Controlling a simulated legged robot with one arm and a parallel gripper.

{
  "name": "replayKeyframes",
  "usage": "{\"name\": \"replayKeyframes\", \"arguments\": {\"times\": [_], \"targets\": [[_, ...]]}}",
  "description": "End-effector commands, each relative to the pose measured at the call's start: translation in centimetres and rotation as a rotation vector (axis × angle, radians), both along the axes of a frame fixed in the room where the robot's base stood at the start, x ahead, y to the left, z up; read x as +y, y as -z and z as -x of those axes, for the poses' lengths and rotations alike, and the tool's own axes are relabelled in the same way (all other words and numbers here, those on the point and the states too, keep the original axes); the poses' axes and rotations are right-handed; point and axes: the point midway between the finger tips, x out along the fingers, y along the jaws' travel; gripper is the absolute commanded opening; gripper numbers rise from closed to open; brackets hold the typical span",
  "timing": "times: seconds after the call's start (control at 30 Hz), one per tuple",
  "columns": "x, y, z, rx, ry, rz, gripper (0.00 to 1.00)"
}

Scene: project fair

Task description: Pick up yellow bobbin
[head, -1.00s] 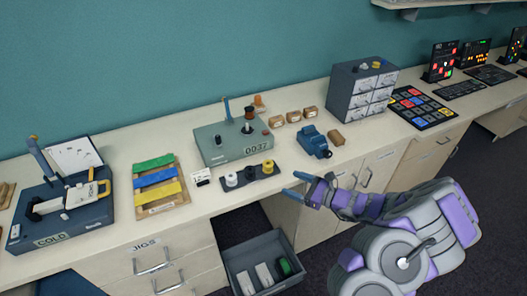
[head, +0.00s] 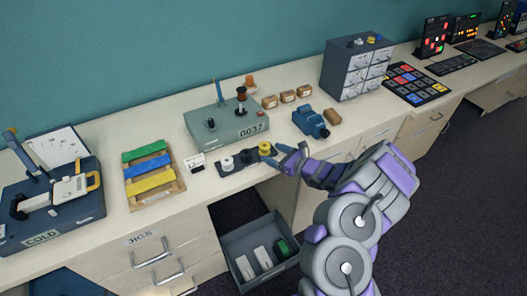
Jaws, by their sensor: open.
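The yellow bobbin (head: 265,149) stands at the right end of a dark bobbin holder (head: 231,171) near the front edge of the bench. A dark bobbin (head: 246,156) and a white bobbin (head: 227,163) stand to its left on the same holder. One finger is close to the bobbin's front side. I cannot tell whether it touches the bobbin or whether the bobbin is between the fingers.
The grey-green machine marked 0037 (head: 222,131) stands just behind the holder. A blue device (head: 310,122) sits right of it, behind my gripper. An open grey drawer (head: 238,241) with several things inside juts out below the bench edge.

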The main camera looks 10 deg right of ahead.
Motion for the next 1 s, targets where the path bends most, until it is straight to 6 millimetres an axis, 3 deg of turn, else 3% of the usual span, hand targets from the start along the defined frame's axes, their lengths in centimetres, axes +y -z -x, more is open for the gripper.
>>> {"name": "replayKeyframes", "arguments": {"times": [0.2, 0.5, 0.83, 1.0], "targets": [[0.4, 0.1, -1.0, 0.000, 0.001, -0.003, 0.77], [3.2, 0.1, -4.1, 0.001, -0.001, -0.002, 0.77], [3.5, 0.0, -4.6, 0.000, 0.001, -0.003, 0.77], [3.4, 0.0, -4.6, 0.000, 0.001, -0.003, 0.60]]}}
